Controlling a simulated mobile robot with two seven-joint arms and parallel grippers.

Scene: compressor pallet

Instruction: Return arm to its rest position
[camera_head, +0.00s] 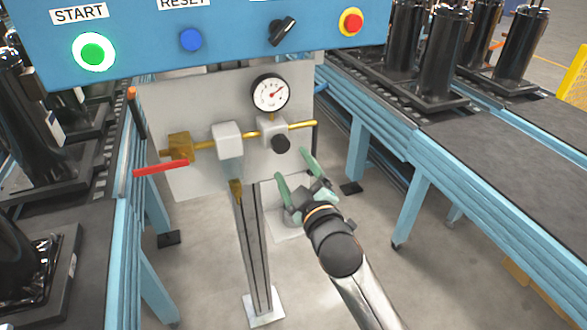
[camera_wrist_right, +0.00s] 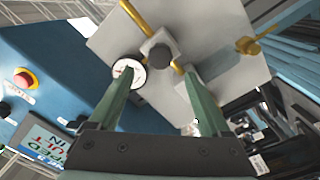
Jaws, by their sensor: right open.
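My right gripper (camera_head: 296,176) is in the lower middle of the head view, in front of the grey valve panel (camera_head: 200,100) and below its black knob (camera_head: 281,144). Its two green fingers are spread apart with nothing between them. In the right wrist view the open fingers (camera_wrist_right: 158,95) point toward the panel, which carries the pressure gauge (camera_wrist_right: 128,74) and the black knob (camera_wrist_right: 160,55). The gripper appears apart from the knob. My right arm reaches in from the bottom right of the head view. My left gripper is not in view.
A blue control box with a lit green START button (camera_head: 94,52) hangs above the panel. A red lever (camera_head: 161,168) sticks out at left. A metal post (camera_head: 253,250) stands beside my gripper. Conveyors with black compressors (camera_head: 443,50) flank both sides; bare floor lies between.

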